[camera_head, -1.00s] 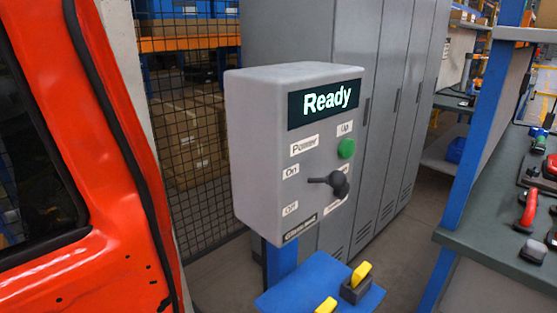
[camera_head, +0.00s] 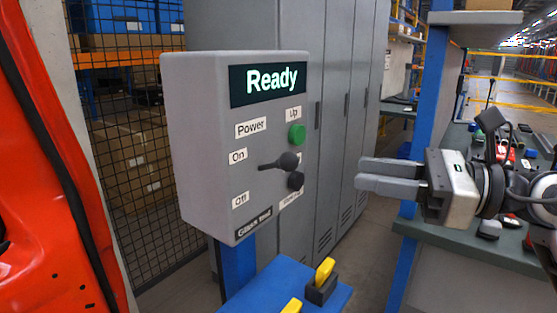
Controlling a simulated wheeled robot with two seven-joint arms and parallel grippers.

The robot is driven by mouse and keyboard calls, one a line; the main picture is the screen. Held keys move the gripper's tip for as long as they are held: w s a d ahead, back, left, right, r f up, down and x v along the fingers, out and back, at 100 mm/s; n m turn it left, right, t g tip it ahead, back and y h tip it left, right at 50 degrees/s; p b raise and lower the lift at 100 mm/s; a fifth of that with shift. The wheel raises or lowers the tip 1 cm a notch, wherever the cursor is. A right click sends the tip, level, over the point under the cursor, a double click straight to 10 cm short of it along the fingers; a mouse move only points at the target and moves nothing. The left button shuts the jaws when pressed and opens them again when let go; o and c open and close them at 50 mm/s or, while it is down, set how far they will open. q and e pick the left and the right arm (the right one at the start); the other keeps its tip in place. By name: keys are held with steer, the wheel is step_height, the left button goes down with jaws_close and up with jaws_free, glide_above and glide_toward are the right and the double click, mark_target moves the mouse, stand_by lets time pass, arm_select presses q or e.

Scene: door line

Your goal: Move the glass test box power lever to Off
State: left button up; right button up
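The grey glass test box (camera_head: 205,150) stands left of centre on a blue post, with "Ready" on its screen. Its front has a "Power" label, "On" above "Off". The black power lever (camera_head: 278,161) has a round knob and sits near the height of the On label. A green button (camera_head: 296,134) marked Up is above it and a black button (camera_head: 295,181) is below. My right gripper (camera_head: 359,172) is right of the box, pointing left at it, empty and clear of the lever. My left gripper is out of view.
A red vehicle body (camera_head: 35,190) fills the left edge. A blue stand with yellow-handled parts (camera_head: 323,272) is below the box. Grey lockers (camera_head: 340,110) stand behind. A workbench (camera_head: 440,237) with tools and a blue upright (camera_head: 428,90) are at right.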

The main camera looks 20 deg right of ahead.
mark_target(278, 162)
steer(key=p+x, duration=0.4)
steer(key=x, duration=0.9)
steer(key=shift+r, duration=0.15)
steer(key=shift+w+a, duration=0.35)
steer(key=shift+a, duration=0.05)
steer(key=shift+f, duration=0.2)
jaws_close()
